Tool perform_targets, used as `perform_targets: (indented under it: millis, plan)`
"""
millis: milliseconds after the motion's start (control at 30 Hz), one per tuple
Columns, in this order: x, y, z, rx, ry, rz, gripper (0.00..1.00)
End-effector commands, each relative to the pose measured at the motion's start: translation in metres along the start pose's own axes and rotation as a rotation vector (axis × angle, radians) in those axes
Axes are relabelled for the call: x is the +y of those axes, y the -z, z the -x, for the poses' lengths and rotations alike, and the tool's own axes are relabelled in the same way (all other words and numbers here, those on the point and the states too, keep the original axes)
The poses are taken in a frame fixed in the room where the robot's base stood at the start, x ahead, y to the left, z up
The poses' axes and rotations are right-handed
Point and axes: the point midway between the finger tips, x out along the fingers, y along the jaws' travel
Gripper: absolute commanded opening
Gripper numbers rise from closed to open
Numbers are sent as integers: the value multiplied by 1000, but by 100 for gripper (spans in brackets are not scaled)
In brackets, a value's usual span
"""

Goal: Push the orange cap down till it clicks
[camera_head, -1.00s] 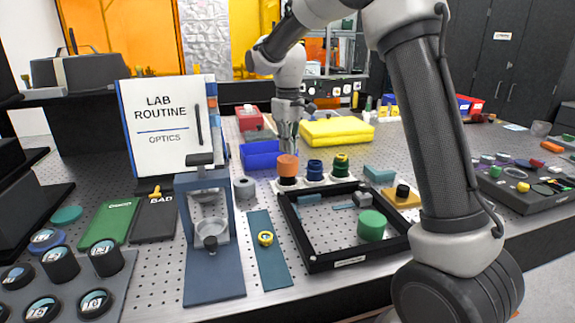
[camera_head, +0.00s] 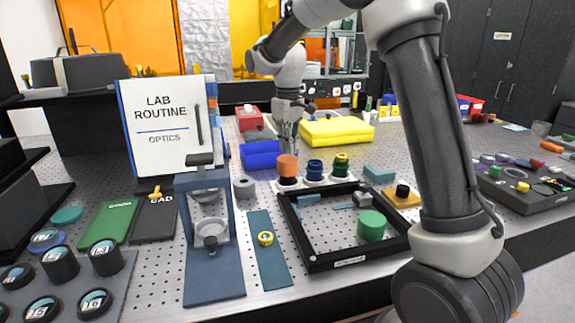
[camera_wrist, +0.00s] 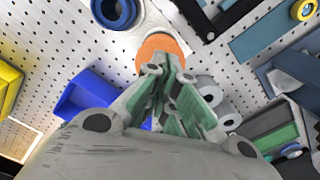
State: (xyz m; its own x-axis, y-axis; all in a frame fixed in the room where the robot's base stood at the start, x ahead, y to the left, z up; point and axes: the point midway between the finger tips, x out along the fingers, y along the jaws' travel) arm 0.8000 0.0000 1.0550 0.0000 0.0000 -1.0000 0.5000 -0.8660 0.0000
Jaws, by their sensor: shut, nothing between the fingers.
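The orange cap (camera_head: 287,165) sits on a post in a white holder, left of a blue-capped post (camera_head: 315,169) and a green-capped post (camera_head: 341,163). In the wrist view the orange cap (camera_wrist: 160,46) shows just beyond my fingertips. My gripper (camera_head: 290,142) is shut and empty, pointing down above and at the back of the orange cap. In the wrist view my gripper (camera_wrist: 165,68) overlaps the cap's near edge. I cannot tell whether the fingertips touch the cap. The fingers hide part of it.
A black open frame (camera_head: 320,266) with a green cylinder (camera_head: 371,226) lies in front of the capped posts. A blue bin (camera_head: 260,155) stands behind left, a yellow stack (camera_head: 335,132) behind right. A blue-grey fixture (camera_head: 209,235) stands at front left.

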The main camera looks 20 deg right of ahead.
Motion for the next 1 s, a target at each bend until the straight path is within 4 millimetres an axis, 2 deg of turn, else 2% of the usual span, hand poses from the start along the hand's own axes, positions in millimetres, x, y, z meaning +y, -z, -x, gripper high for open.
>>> perform_targets:
  millis: [567, 1000]
  plan:
    - [0, 0, -2, -1, 0, 0, 0]
    - [0, 0, -23, -1, 0, 0, 0]
